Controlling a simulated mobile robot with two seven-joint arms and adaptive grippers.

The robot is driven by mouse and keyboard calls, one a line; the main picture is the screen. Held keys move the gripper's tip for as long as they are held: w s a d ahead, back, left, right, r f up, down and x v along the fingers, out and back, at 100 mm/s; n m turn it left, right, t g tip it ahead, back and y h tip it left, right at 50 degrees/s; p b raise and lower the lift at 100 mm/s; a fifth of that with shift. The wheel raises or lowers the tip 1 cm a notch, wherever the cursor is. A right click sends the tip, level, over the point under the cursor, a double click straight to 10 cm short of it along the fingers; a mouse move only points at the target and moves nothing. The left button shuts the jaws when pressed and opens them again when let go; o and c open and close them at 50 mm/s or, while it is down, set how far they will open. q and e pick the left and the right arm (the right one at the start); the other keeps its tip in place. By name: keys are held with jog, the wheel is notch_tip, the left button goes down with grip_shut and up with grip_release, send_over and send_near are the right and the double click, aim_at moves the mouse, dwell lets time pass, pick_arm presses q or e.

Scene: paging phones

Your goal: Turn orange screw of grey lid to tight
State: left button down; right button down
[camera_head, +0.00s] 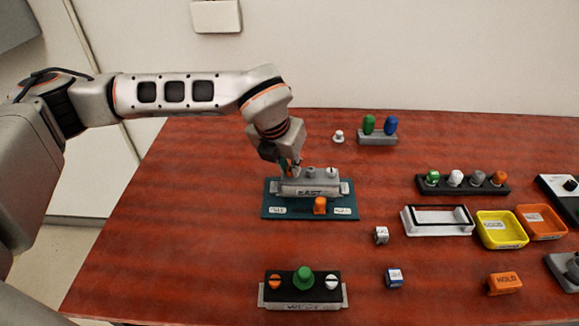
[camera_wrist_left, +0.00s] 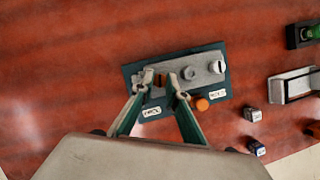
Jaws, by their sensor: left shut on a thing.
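The grey lid (camera_head: 318,189) sits on a dark teal mat (camera_head: 268,208) near the middle of the table. It has a grey knob (camera_head: 310,171) and a white slotted screw (camera_head: 332,172) on top; the lid also shows in the left wrist view (camera_wrist_left: 203,83). My left gripper (camera_head: 289,168) reaches down to the lid's left end. In the left wrist view its fingers (camera_wrist_left: 158,88) are on either side of the orange screw (camera_wrist_left: 159,80), which is mostly hidden between them. The screw's slot angle cannot be told. My right gripper is not in view.
An orange block (camera_head: 320,206) stands at the mat's front. A black-topped lid (camera_head: 303,289) with a green knob lies in front. Yellow (camera_head: 501,230) and orange (camera_head: 541,222) trays, a white frame (camera_head: 437,221) and small blocks are to the right. The table's left side is clear.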

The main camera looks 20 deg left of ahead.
pick_arm(q)
jog(key=m+h, duration=0.1)
jog(key=m, duration=0.1)
jog(key=shift+a+f+m+g+b, duration=0.1)
jog(key=shift+a+m+g+b, duration=0.05)
jog(key=shift+m+g+b, duration=0.2)
jog(key=m+h, duration=0.1)
jog(key=m, duration=0.2)
jog(key=shift+a+m+g, duration=0.1)
jog(key=shift+m+g, duration=0.15)
jog(key=shift+m, duration=0.1)
jog(key=m, duration=0.2)
jog(key=m+g+h+p, duration=0.1)
jog(key=m, duration=0.2)
jog(key=shift+w+r+g, duration=0.2)
jog(key=shift+g, duration=0.1)
jog(key=shift+f+m+g+h+p, duration=0.1)
jog(key=shift+m+g+h+p, duration=0.4)
jog(key=shift+m, duration=1.7)
jog(key=shift+g, duration=0.4)
jog(key=c, duration=2.2)
grip_release()
jog(key=shift+a, duration=0.1)
jog(key=shift+c, duration=0.2)
jog(key=shift+w, duration=0.1)
